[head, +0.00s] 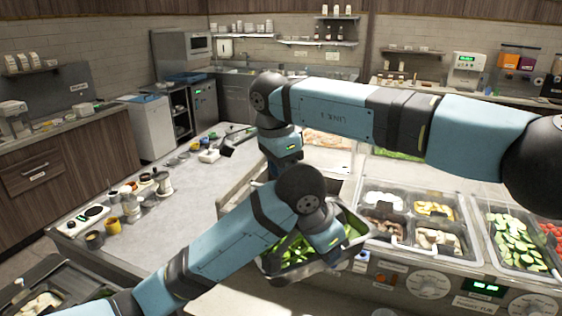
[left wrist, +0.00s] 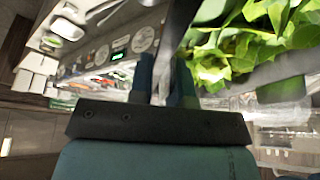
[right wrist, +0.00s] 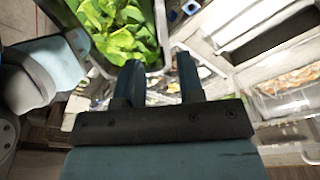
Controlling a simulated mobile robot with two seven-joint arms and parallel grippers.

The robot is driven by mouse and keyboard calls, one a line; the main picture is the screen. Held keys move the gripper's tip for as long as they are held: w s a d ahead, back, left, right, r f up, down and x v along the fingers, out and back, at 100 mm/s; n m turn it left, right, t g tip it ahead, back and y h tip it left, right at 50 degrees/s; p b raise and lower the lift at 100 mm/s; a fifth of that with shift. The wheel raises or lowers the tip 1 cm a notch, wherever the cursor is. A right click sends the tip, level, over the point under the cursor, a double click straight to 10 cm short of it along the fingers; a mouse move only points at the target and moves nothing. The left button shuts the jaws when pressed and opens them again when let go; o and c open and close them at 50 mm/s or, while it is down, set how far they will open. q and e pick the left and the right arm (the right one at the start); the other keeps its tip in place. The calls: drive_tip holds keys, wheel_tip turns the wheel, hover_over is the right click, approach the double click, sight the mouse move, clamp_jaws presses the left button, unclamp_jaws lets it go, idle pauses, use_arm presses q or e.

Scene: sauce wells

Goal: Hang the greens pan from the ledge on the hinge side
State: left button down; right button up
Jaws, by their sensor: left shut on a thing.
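The greens pan (head: 300,267) is a steel pan of leafy greens, held tilted above the near edge of the counter in the head view. My left gripper (head: 325,240) is shut on its wall. In the left wrist view the pan wall (left wrist: 176,45) runs between the fingers, with the greens (left wrist: 250,35) to the right. My right gripper (right wrist: 160,72) has its fingers apart close to the pan's corner, and the greens show at upper left (right wrist: 122,30). In the head view my arms hide the right fingertips. I cannot tell which edge is the hinge-side ledge.
Food wells with several filled pans (head: 435,210) are right of the greens pan, with clear covers behind them. Another well of sliced vegetables (head: 520,243) is further right. A grey worktop (head: 160,215) at left has cups and small appliances on it, with free room in its middle.

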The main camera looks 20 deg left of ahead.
drive_tip(key=f, duration=0.6)
drive_tip(key=w+d+f, duration=0.1)
drive_tip(key=f, duration=0.2)
drive_tip(key=shift+f, duration=0.15)
clamp_jaws()
use_arm(q)
drive_tip(key=c, duration=1)
unclamp_jaws()
